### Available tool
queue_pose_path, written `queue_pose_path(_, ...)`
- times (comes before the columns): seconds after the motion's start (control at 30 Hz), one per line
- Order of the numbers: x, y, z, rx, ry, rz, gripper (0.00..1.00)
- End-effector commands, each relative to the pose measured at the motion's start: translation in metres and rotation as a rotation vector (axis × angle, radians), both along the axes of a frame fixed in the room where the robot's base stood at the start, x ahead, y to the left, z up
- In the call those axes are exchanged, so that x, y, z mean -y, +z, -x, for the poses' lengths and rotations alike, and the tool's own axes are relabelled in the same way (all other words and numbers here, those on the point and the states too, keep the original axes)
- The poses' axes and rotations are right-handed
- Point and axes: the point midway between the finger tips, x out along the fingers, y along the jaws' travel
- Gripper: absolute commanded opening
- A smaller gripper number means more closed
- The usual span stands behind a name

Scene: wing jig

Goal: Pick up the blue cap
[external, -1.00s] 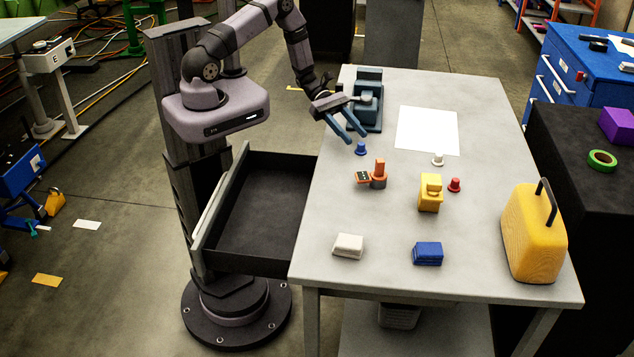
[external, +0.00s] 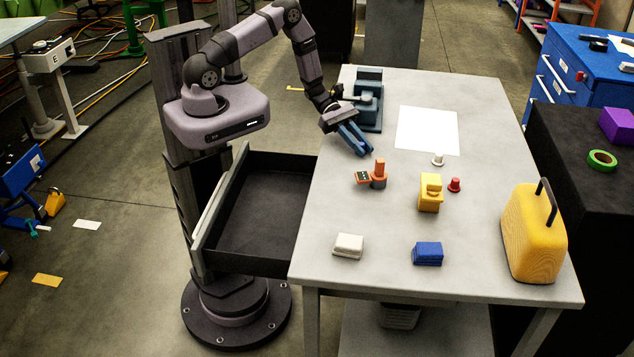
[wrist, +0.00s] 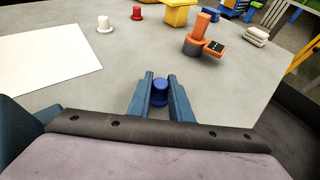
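The blue cap (wrist: 160,88) stands between the two blue fingers of my gripper (wrist: 160,82) in the wrist view. The fingers are close against its sides, with no clear gap. In the external view my gripper (external: 364,148) is low over the table, and its fingers hide the cap. I cannot tell whether the cap is off the tabletop.
A blue-grey fixture (external: 370,88) stands just behind my gripper. An orange part (external: 379,172) is close in front. White (external: 438,160) and red (external: 455,185) caps, a yellow block (external: 430,195) and a white sheet (external: 428,130) lie to the right. An open drawer (external: 262,205) is at left.

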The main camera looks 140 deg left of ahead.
Motion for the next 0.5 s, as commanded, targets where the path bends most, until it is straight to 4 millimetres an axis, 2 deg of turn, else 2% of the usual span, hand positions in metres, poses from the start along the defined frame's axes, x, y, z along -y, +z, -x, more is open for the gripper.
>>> queue_pose_path(0.5,-0.0006,0.0058,0.0001,0.0,0.0,-0.002,0.0)
